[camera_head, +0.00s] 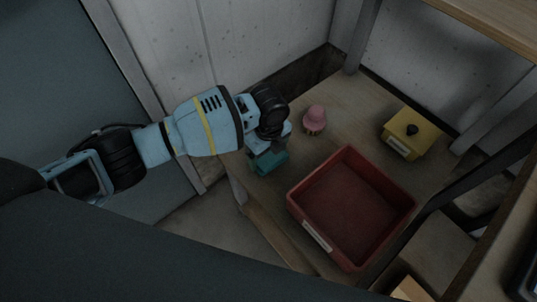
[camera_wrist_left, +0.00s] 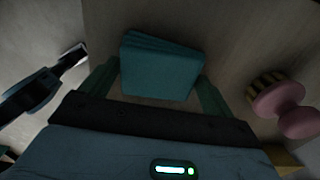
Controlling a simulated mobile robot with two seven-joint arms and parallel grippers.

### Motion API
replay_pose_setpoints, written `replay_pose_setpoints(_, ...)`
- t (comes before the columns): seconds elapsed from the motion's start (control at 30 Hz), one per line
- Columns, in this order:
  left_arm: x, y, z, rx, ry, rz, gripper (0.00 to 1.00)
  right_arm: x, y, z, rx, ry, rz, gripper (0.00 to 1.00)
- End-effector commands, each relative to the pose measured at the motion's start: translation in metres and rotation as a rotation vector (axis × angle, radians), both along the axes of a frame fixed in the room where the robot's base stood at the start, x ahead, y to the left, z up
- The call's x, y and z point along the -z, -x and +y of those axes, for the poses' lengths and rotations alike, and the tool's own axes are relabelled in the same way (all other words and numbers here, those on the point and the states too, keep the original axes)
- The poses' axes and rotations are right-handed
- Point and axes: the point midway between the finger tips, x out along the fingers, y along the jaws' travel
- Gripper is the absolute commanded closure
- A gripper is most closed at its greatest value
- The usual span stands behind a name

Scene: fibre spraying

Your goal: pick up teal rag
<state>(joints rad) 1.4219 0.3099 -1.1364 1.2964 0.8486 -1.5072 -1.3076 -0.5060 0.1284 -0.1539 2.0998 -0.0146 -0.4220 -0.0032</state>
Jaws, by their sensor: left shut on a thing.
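The teal rag (camera_head: 270,162) is a folded block at the left end of the wooden table, partly hidden behind my left gripper in the head view. In the left wrist view the teal rag (camera_wrist_left: 160,68) sits between the two fingers, with its folded layers showing on top. My left gripper (camera_head: 262,150) reaches down over it from the left. In the left wrist view my left gripper (camera_wrist_left: 160,88) is shut on the rag, one finger at each side. I cannot tell whether the rag is lifted off the table. My right gripper is not in view.
An empty red tray (camera_head: 310,236) stands right of the rag on the table (camera_head: 350,105). A pink-topped brush (camera_head: 315,119) stands behind, also in the left wrist view (camera_wrist_left: 287,104). Walls and posts enclose the table.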

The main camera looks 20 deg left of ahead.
Motion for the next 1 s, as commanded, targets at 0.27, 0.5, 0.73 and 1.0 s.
replay_pose_setpoints(0.27, -0.024, -0.001, 0.0, 0.001, 0.001, -0.003, 0.34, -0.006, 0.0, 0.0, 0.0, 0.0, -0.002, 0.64)
replay_pose_setpoints(0.5, -0.07, -0.001, 0.0, 0.001, 0.002, -0.005, 0.34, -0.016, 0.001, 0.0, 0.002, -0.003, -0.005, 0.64)
replay_pose_setpoints(0.73, -0.096, 0.0, 0.0, 0.001, 0.001, -0.002, 0.34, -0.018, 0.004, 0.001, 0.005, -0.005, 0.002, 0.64)
replay_pose_setpoints(1.0, -0.1, 0.0, 0.0, 0.0, 0.0, 0.001, 0.34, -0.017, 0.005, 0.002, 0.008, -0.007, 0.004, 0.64)
